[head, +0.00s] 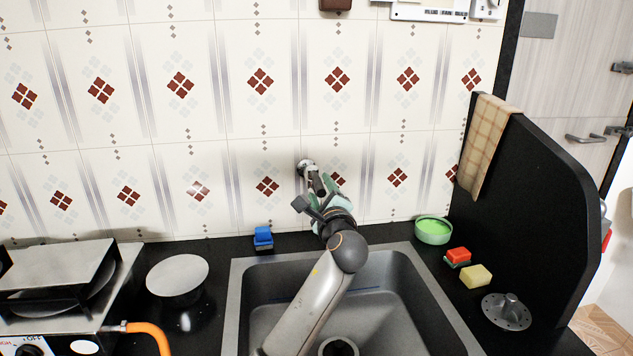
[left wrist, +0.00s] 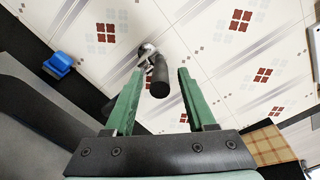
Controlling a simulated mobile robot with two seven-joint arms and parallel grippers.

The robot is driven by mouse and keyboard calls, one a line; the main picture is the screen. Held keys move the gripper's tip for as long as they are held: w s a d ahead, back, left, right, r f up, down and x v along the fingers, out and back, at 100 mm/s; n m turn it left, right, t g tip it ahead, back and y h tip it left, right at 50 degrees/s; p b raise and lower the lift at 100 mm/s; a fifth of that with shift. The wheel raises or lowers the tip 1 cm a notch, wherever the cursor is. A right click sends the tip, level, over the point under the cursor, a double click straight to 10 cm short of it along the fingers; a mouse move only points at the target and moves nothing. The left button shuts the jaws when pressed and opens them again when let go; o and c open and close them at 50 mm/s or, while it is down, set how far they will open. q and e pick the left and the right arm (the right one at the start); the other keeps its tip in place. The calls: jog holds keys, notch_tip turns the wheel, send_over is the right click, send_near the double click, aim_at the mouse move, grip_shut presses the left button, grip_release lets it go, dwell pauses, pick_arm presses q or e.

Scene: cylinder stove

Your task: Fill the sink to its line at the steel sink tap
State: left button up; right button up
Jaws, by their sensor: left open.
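The steel tap (head: 304,168) comes out of the tiled wall above the sink. In the left wrist view, the tap (left wrist: 148,50) has a dark rounded end (left wrist: 158,78) that shows between my green fingertips, with gaps on both sides. My left gripper (head: 320,188) is open at the tap, and its fingers also show in the left wrist view (left wrist: 160,73). The steel sink (head: 395,262) lies below, partly hidden by my left arm. Its dark drain (head: 338,347) shows at the bottom edge. My right gripper is out of view.
A blue block (head: 263,236) sits behind the sink's left corner. A green bowl (head: 433,230), a red sponge (head: 458,256), a yellow sponge (head: 476,276) and a grey strainer (head: 506,310) lie to the right, beside a black partition (head: 540,210). A stove (head: 60,290) stands left.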

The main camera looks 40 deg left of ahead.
aim_at(317, 182)
pick_arm(q)
jog(key=shift+x, duration=2.55)
grip_shut()
jog(key=shift+f, duration=0.1)
